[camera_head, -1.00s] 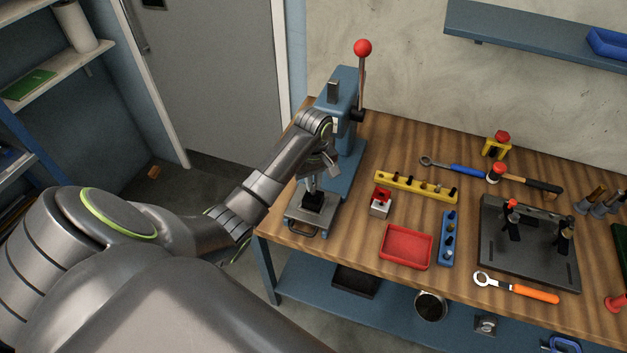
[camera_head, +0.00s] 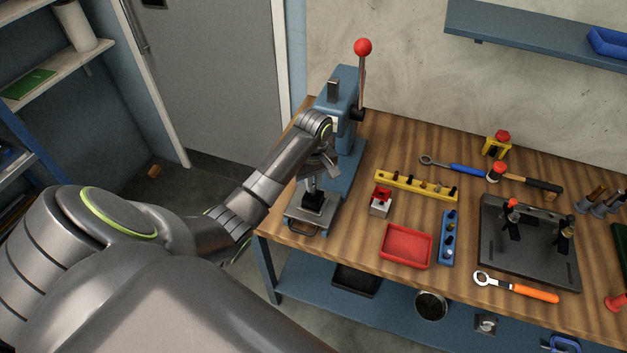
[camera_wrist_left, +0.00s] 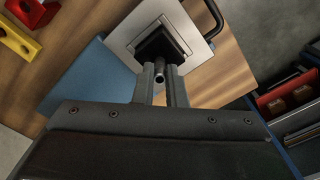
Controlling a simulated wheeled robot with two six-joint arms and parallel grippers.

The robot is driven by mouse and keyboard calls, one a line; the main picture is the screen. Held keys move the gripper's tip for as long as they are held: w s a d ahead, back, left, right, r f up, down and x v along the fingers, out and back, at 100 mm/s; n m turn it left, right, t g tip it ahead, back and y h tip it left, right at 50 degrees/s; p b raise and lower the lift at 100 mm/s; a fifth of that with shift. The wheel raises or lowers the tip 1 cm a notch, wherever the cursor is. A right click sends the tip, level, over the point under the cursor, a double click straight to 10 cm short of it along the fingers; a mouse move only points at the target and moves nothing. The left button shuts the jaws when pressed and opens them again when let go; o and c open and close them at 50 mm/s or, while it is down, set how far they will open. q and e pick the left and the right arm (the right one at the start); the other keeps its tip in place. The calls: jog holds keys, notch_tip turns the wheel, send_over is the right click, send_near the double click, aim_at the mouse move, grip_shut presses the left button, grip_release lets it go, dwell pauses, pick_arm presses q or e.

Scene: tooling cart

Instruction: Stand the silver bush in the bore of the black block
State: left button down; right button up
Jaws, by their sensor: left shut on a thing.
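The silver bush (camera_wrist_left: 160,74) is a small tube between the fingertips of my left gripper (camera_wrist_left: 162,84) in the left wrist view, its open end facing the camera. My left gripper is shut on it. The black block (camera_wrist_left: 155,44) sits just beyond the fingertips on a bright metal plate. In the head view the block (camera_head: 313,202) stands on the press base, directly below my left gripper (camera_head: 312,184). The bore is hidden, and I cannot tell whether the bush's far end is in it. My right gripper is not in view.
The blue press (camera_head: 345,130) with a red-knobbed lever stands close behind my left gripper. A small red-topped block (camera_head: 381,208), a yellow rack (camera_head: 415,186), a red tray (camera_head: 428,236) and a blue rack (camera_head: 447,240) lie to the right on the bench.

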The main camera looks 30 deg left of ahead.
pick_arm(q)
jog(key=shift+f, duration=0.6)
dwell(1.5)
jog(key=c, duration=1.4)
grip_release()
jog(key=shift+o, duration=0.3)
jog(key=o, duration=0.3)
jog(key=shift+o, duration=0.2)
jog(key=shift+r, duration=3.05)
